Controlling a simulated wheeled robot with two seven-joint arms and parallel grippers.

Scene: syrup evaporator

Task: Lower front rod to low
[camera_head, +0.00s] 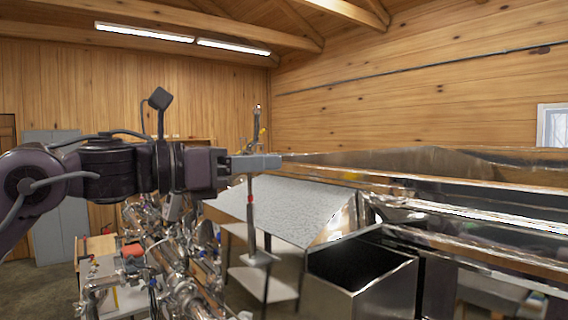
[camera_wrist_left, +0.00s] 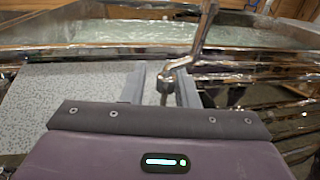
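A thin upright metal rod (camera_head: 250,217) with a red band stands in front of the evaporator in the head view. Its upper end rises above my left gripper (camera_head: 262,163), which reaches in level from the left at the rod. In the left wrist view, a bent metal handle (camera_wrist_left: 201,38) leads down to a round collar (camera_wrist_left: 164,79) on the rod. The collar is between the two grey fingers of my left gripper (camera_wrist_left: 161,88), with a visible gap on each side. Whether a finger touches the rod is hard to tell. My right gripper is not in view.
The shiny metal evaporator pans (camera_head: 440,187) fill the right side. A speckled grey sloped panel (camera_head: 300,208) and an open dark metal box (camera_head: 362,262) are below and right of the gripper. Metal pipes and valves (camera_head: 175,265) crowd the lower left.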

